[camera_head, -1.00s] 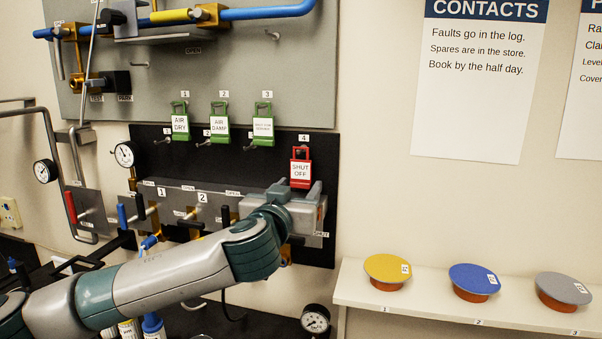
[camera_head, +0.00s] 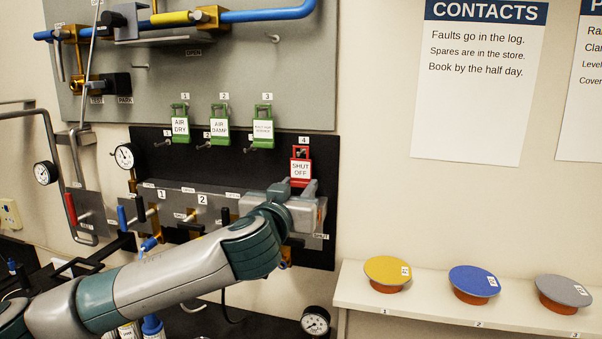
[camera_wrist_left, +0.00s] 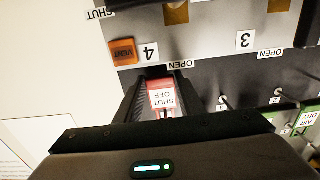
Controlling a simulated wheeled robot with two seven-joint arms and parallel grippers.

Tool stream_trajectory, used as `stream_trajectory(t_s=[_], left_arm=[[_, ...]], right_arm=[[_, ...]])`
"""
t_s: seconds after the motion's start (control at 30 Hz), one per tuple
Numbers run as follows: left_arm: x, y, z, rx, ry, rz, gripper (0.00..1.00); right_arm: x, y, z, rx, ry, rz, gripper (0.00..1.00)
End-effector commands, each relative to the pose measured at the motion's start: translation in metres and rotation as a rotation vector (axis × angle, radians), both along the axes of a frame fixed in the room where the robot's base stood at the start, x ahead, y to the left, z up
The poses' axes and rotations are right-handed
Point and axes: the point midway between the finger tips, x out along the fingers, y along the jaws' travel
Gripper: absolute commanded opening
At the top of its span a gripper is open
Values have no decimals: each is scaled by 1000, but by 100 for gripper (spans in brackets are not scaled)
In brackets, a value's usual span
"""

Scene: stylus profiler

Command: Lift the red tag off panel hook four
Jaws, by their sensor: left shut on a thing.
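The red tag (camera_head: 301,168), lettered SHUT OFF, hangs upright on the dark panel under the label 4 (camera_head: 304,140). The hook behind it is mostly hidden. My left gripper (camera_head: 297,186) has come up from below and is shut on the lower part of the red tag. In the left wrist view the red tag (camera_wrist_left: 162,97) sits between the two dark fingers. My right gripper is in neither view.
Green tags hang on hooks to the left, the nearest being the third (camera_head: 263,130). A row of valve handles, one a blue lever (camera_head: 122,217), lies lower left. A shelf (camera_head: 352,290) with coloured discs stands at the right. The wall between is clear.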

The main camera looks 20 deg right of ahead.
Motion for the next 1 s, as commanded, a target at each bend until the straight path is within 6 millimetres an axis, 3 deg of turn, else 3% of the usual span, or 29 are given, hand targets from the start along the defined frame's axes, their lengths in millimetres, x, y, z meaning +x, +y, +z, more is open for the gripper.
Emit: stream_trajectory(t_s=[0.63,1.0], left_arm=[[-1,1,3,-1,-1,0,0],[-15,11,3,-2,0,0,0]], right_arm=[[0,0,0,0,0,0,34],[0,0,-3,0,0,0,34]])
